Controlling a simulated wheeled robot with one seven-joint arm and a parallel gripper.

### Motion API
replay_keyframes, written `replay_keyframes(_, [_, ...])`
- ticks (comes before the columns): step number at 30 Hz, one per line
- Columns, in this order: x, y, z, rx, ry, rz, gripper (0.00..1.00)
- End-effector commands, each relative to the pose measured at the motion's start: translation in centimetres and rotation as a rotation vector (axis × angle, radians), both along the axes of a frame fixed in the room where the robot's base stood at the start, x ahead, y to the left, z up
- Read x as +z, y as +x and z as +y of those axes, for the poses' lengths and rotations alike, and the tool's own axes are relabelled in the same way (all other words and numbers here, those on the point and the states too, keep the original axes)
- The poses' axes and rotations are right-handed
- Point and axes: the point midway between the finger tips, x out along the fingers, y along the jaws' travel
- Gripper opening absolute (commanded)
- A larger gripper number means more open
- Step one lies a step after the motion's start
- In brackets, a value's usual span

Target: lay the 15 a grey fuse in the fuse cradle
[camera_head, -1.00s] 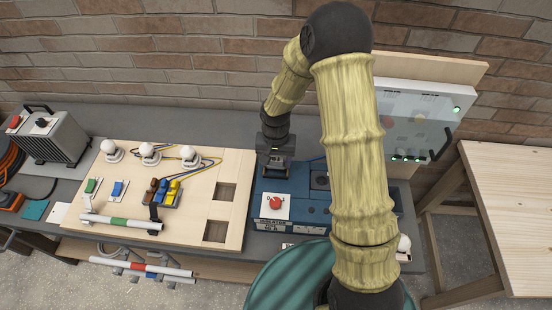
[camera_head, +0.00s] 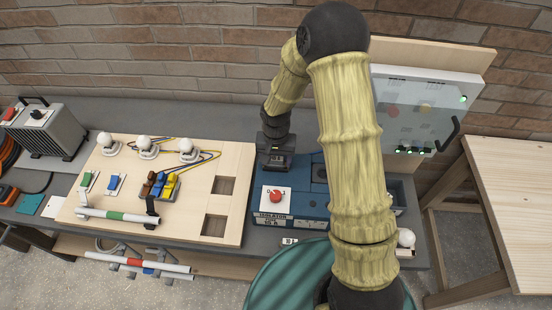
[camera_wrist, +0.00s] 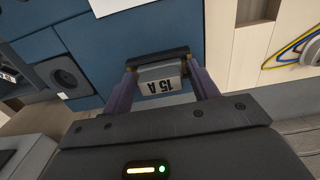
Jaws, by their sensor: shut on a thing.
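The grey fuse, marked "15 A" (camera_wrist: 160,80), is between the two fingers of my gripper (camera_wrist: 160,68) in the wrist view. My gripper is shut on it. A dark bar runs along the fuse's far side; I cannot tell whether it belongs to the fuse or to the cradle. In the head view my gripper (camera_head: 275,166) points down at the back left of the blue isolator box (camera_head: 264,206). The fuse is too hidden there to make out. I cannot clearly pick out the fuse cradle; whether the fuse touches the box is unclear.
A red rotary switch (camera_head: 276,196) on a white plate sits at the box's front. A pale wooden board (camera_head: 120,205) with lamps, coloured switches and two square cut-outs lies left. A clear-fronted panel (camera_head: 425,105) stands behind right.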

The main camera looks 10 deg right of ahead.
Motion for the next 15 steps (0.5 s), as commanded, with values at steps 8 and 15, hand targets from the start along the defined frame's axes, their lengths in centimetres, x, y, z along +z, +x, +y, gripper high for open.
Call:
replay_keyframes(8, [-0.67, -0.36, -0.05, 0.001, -0.001, 0.010, 0.48])
replay_keyframes(15, [-1.13, -0.53, -0.09, 0.002, -0.002, 0.015, 0.48])
